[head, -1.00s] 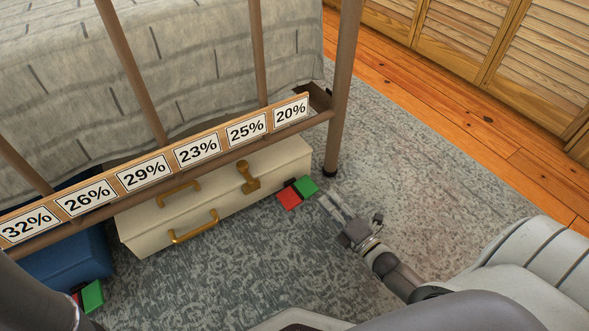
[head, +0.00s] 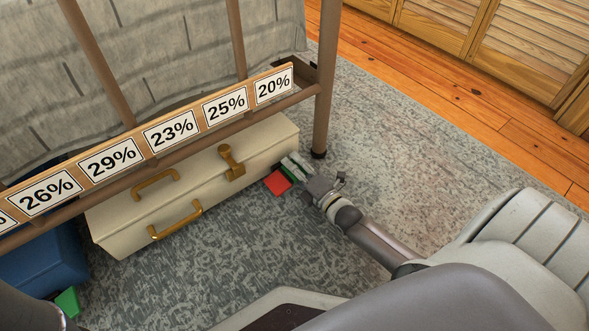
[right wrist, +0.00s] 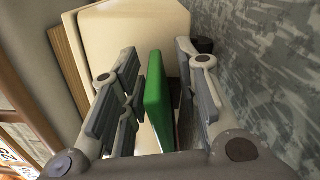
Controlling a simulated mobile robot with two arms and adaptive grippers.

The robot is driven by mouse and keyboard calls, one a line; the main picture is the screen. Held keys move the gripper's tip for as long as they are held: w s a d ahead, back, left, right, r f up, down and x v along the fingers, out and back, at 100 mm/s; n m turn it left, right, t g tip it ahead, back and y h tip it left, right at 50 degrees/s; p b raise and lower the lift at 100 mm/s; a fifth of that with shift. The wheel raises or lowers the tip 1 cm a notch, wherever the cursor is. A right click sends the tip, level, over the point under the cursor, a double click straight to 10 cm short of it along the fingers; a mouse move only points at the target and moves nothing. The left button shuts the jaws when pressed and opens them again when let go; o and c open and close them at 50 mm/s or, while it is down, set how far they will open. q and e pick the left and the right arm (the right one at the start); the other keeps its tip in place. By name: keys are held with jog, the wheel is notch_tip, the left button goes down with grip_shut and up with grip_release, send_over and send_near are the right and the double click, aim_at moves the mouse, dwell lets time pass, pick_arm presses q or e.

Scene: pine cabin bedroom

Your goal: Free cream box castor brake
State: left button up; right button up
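The cream box (head: 200,180) with gold handles sits on the carpet under the bed's rail. At its right end is a castor brake with a red pedal (head: 277,183) and a green pedal (head: 286,176), the green one now largely covered by my right gripper (head: 297,166). Any contact cannot be told. The cream box (right wrist: 140,30) lies behind it. My left gripper is out of view.
A blue box (head: 42,262) with a green pedal (head: 68,302) is at the left. A label rail (head: 135,152) with percentage cards runs above the cream box. A bed post (head: 323,110) stands just behind my right gripper. Carpet to the right is clear.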

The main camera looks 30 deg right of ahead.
jog(key=shift+w, duration=0.1)
jog(key=shift+c, duration=0.4)
grip_shut()
jog(key=shift+f+m+p, duration=0.15)
jog(key=shift+m+p, duration=0.7)
jog(key=shift+m, duration=0.05)
jog(key=shift+f+m+p, duration=0.4)
jog(key=shift+m, duration=0.5)
jog(key=shift+f+m, duration=0.35)
jog(key=shift+m, duration=0.55)
